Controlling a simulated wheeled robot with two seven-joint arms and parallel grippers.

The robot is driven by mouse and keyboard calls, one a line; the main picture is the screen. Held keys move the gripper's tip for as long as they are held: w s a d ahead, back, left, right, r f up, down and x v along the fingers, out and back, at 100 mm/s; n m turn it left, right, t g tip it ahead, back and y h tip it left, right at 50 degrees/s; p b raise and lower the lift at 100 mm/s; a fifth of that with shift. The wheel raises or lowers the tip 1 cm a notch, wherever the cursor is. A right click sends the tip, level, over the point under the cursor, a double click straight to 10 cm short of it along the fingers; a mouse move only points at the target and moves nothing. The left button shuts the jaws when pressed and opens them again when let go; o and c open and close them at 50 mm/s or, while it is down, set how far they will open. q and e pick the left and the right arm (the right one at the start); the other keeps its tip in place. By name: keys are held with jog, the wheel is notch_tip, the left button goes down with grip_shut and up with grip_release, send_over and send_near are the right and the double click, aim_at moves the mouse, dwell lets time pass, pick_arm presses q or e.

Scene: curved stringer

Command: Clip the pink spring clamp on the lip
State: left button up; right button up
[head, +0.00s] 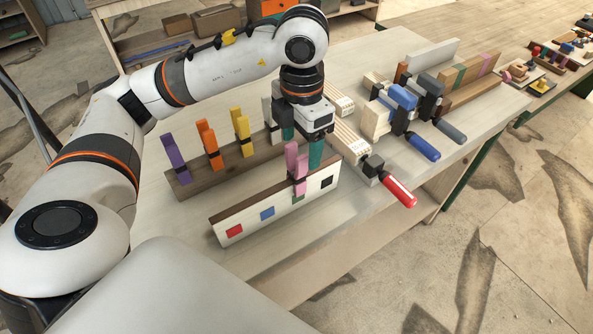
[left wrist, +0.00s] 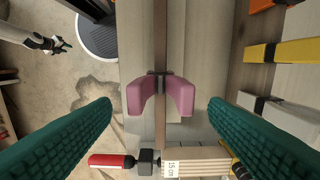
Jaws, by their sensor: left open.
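The pink spring clamp (head: 299,175) sits upright on the top edge of the lip (head: 246,227), above the green square (head: 297,199). In the left wrist view the pink clamp (left wrist: 178,95) straddles the narrow brown edge of the lip (left wrist: 160,38), its two handles spread apart. My left gripper (head: 302,146) is open above the clamp. Its teal fingers (left wrist: 160,106) are one on each side of the clamp, with gaps between. My right gripper (left wrist: 58,44) shows small at the upper left of the wrist view; its jaw opening is unclear.
Behind the lip, a brown rail (head: 187,188) holds purple (head: 176,160), orange (head: 209,148) and yellow (head: 240,132) clamps. To the right lie a red-handled clamp (head: 398,191), wooden blocks (head: 349,138) and blue-handled clamps (head: 422,147). Bare tabletop lies in front of the rail.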

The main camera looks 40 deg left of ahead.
aim_at(298, 157)
pick_arm(q)
jog(key=f, duration=0.2)
jog(key=f+p, duration=0.1)
jog(key=shift+s+a+f, duration=0.1)
jog(key=shift+s+f, duration=0.25)
jog(key=shift+w+a+f, duration=0.1)
jog(key=shift+f, duration=0.35)
jog(key=c, duration=1.2)
jog(key=shift+c, duration=0.2)
pick_arm(e)
jog(key=shift+a+r, duration=0.15)
jog(key=shift+r, duration=0.7)
pick_arm(q)
jog(key=shift+r, duration=0.1)
